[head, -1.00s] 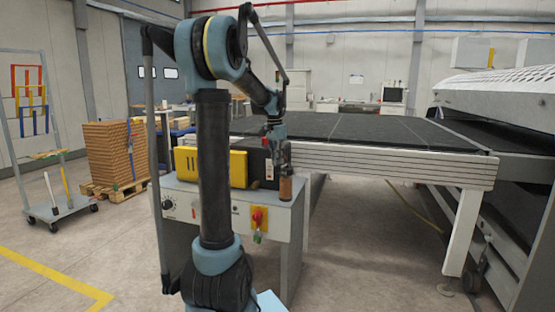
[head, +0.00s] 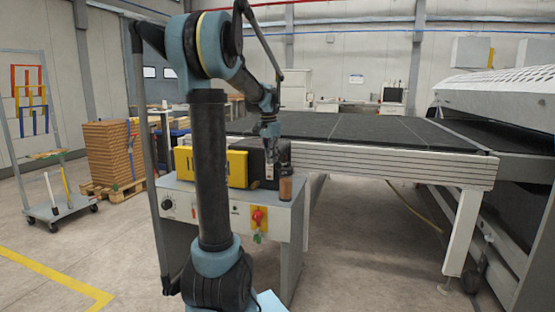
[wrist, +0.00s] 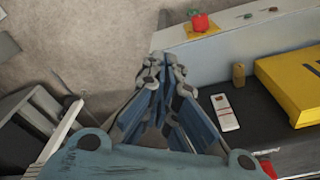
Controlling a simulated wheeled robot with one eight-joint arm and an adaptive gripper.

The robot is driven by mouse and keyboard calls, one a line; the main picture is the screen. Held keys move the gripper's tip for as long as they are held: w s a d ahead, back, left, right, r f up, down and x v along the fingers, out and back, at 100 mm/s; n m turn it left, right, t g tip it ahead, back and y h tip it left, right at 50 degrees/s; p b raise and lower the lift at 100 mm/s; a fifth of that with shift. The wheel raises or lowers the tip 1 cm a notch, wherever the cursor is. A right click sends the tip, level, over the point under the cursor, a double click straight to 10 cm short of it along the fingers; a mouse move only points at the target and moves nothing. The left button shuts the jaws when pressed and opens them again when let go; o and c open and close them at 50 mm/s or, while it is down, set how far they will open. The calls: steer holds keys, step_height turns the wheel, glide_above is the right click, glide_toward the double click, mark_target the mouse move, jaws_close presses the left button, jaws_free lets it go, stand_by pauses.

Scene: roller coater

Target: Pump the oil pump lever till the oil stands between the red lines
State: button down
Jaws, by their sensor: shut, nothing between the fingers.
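My gripper (head: 270,145) is shut and empty above the back right part of the grey machine cabinet (head: 180,188). Its fingers (wrist: 163,80) are together in the middle of the wrist view. A brown upright cylinder (head: 285,189) stands at the cabinet's right corner; a small brownish block (wrist: 238,75) in the wrist view may be the same piece. A white plate with a red mark (wrist: 225,112) lies right of my fingers, possibly the oil gauge. I cannot clearly make out the pump lever or the oil level.
A yellow box (head: 237,168) sits on the cabinet, also at the right in the wrist view (wrist: 300,80). A red knob on a yellow plate (head: 258,217) is on the cabinet front. A long dark conveyor table (head: 380,132) is behind on the right. Open floor lies in front.

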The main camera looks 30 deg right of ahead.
step_height(320, 180, up, 12)
steer(key=a, duration=0.1)
steer(key=shift+f, duration=0.2)
steer(key=shift+a, duration=0.1)
stand_by(1.0)
steer(key=s+a+f+n, duration=0.3)
steer(key=a+f, duration=0.1)
steer(key=a, duration=0.4)
steer(key=s+a+f+n+t, duration=0.1)
steer(key=s+a+f+n, duration=0.25)
steer(key=a, duration=0.45)
steer(key=s+a+f+n, duration=0.2)
steer(key=a+f, duration=0.2)
steer(key=a, duration=0.5)
steer(key=s+a+f+n, duration=0.4)
steer(key=s+a+f, duration=0.2)
steer(key=f, duration=0.3)
steer(key=s+a+f+n+t+y, duration=0.1)
steer(key=s+a+f+n, duration=0.3)
steer(key=s+a+f, duration=0.2)
step_height(320, 180, down, 4)
steer(key=s, duration=0.2)
steer(key=shift+s+a+f, duration=0.15)
steer(key=shift+s+f, duration=0.1)
steer(key=shift+s, duration=0.05)
steer(key=shift+r, duration=0.1)
